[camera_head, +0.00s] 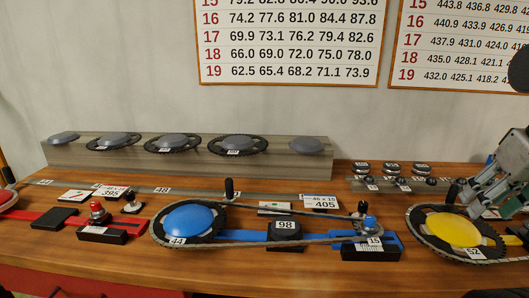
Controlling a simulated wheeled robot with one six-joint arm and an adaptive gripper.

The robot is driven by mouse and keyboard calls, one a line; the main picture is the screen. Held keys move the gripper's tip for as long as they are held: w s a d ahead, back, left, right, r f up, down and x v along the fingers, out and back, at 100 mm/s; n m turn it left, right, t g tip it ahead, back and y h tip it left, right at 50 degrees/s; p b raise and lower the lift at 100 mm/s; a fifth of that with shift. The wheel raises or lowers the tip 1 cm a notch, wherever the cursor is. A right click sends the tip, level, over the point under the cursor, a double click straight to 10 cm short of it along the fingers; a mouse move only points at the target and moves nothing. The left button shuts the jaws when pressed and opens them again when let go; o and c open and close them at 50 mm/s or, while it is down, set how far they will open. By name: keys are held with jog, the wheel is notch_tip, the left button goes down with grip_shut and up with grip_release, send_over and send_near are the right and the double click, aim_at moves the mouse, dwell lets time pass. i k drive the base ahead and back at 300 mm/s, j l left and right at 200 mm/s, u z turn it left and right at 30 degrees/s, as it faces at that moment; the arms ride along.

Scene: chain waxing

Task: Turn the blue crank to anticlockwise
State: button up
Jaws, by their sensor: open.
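The blue crank is a black toothed ring with a blue domed disc (189,222), tagged 44, on the wooden bench left of centre. Its upright black handle (229,188) stands at the ring's back right. A chain (290,241) runs from the ring to a small sprocket under a blue knob (370,222) at the right, by a tag 15. My gripper (473,203) is at the right edge, beside the yellow crank (453,230) and far from the blue crank. It is open. Its fingers are close to the yellow crank's handle; I cannot tell whether they touch.
A black block (285,231) tagged 98 sits on the blue bar. A red-marked station (100,228) is at the left. A grey rack (185,160) of spare rings stands behind. Several small weights (391,174) stand at the back right. Number charts (290,40) hang on the wall.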

aim_at(187, 220)
jog(key=j, duration=1.6)
jog(key=i+j, duration=0.15)
jog(key=j, duration=0.1)
